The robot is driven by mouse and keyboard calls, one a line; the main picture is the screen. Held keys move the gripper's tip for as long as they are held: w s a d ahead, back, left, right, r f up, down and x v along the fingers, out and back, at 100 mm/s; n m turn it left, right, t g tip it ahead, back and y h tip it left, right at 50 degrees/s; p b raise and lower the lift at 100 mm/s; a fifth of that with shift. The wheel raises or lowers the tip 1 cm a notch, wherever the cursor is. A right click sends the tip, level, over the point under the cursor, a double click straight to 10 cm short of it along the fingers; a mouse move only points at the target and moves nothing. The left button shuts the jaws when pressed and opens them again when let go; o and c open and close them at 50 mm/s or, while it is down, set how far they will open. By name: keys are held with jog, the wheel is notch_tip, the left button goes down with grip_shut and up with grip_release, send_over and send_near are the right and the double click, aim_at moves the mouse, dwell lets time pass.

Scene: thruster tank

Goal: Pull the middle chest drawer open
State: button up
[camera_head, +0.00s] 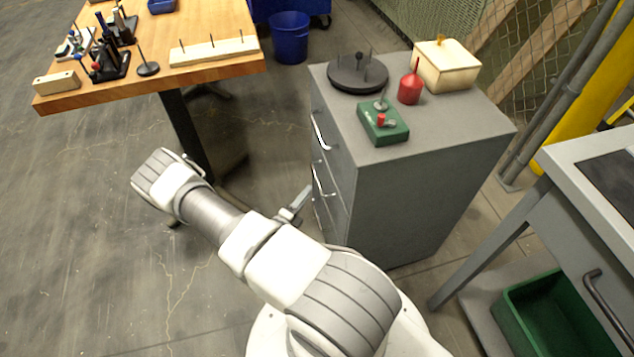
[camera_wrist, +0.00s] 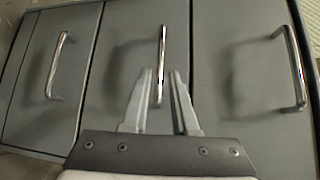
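The grey chest (camera_head: 405,190) stands right of my arm in the head view, its drawer fronts facing left. In the wrist view its three drawers appear side by side, all looking shut. The middle drawer (camera_wrist: 112,60) has a chrome bar handle (camera_wrist: 162,45) running up and down in the picture. My gripper (camera_wrist: 160,72) is open, one finger on each side of the handle's lower part, with a gap visible on both sides. How deep the fingers reach around the handle is unclear. In the head view my gripper (camera_head: 298,204) is close to the drawer fronts, partly hidden by my arm.
On the chest top are a dark round stand (camera_head: 357,75), a red oil can (camera_head: 410,86), a cream box (camera_head: 446,65) and a green control box (camera_head: 383,124). A wooden workbench (camera_head: 215,25) stands at upper left, a grey table (camera_head: 590,190) at right. Floor left of the chest is mostly clear.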

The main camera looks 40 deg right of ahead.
aim_at(317, 179)
jog(key=b+x, duration=0.1)
jog(key=x, duration=0.7)
jog(key=shift+b, duration=0.35)
jog(key=shift+c, duration=0.4)
grip_shut()
dwell(0.6)
